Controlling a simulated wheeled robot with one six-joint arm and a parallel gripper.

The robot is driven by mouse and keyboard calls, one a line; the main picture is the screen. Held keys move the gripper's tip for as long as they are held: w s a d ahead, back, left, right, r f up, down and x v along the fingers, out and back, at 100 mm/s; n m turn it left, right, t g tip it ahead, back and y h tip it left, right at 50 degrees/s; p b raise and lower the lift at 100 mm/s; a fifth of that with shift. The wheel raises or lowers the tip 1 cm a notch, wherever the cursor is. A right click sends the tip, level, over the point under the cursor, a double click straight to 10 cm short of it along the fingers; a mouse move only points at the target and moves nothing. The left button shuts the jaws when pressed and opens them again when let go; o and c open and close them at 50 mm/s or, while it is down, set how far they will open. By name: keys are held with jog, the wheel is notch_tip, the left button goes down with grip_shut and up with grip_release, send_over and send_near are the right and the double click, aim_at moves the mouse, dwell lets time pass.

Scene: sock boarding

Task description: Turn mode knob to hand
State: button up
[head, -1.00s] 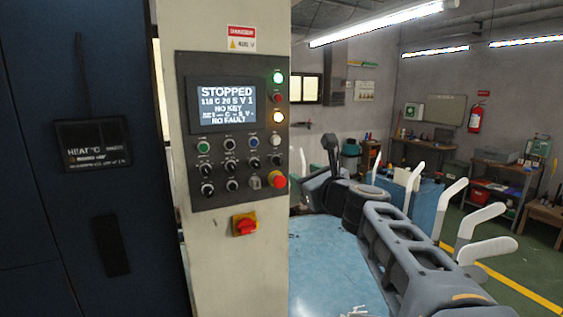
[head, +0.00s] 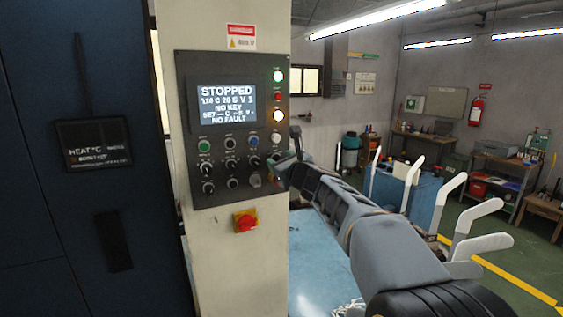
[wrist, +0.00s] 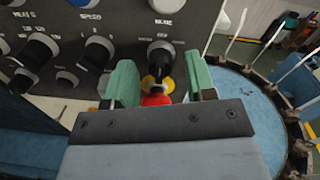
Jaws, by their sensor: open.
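The mode knob (wrist: 160,58) is black with a pale base and sits on the dark control panel (head: 220,62). In the wrist view, its label above is blurred but looks like "MODE". My gripper (wrist: 161,80) is open, with one green finger to the left of the knob's lower end and one to the right. I see a gap on both sides and no clear contact. In the head view, my gripper (head: 284,166) is at the panel's right edge and hides the mode knob.
A red emergency button (wrist: 155,99) on a yellow base is just below the knob, between the fingers. A speed knob (wrist: 98,50) and other knobs are to the left. The panel screen (head: 222,104) reads "STOPPED". A red-yellow switch (head: 245,221) sits below the panel.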

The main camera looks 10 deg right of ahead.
jog(key=c, duration=0.9)
jog(key=shift+n+b, duration=2.8)
jog(key=shift+n, duration=1.5)
jog(key=o, duration=0.9)
